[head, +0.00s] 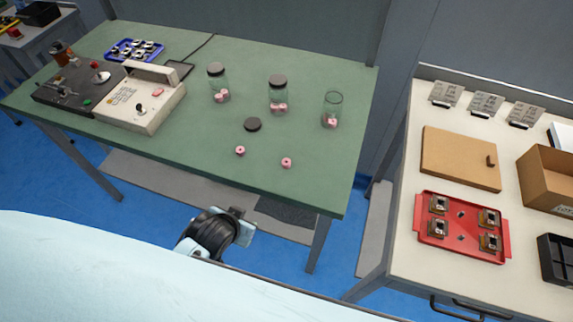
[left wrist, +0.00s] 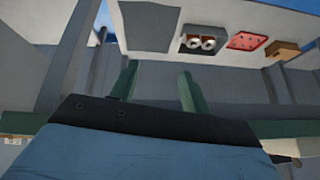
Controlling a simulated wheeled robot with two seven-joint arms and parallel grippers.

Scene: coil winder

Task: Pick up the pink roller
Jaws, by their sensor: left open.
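Two pink rollers lie loose on the green table near its front edge, one at left (head: 240,150) and one at right (head: 287,162). More pink rollers (head: 221,96) sit inside glass jars behind them. My left gripper (head: 240,222) is in front of the table's front edge, apart from both loose rollers. In the left wrist view its two fingers (left wrist: 158,88) stand apart with nothing between them. No pink roller is recognisable in that view. My right gripper is not in view.
Two lidded jars (head: 217,78) and an open jar (head: 333,106) stand behind the rollers, with a dark lid (head: 253,125) lying between. A winder machine (head: 112,97) is at left. A side bench (head: 405,225) with a red tray (head: 462,252) is at right.

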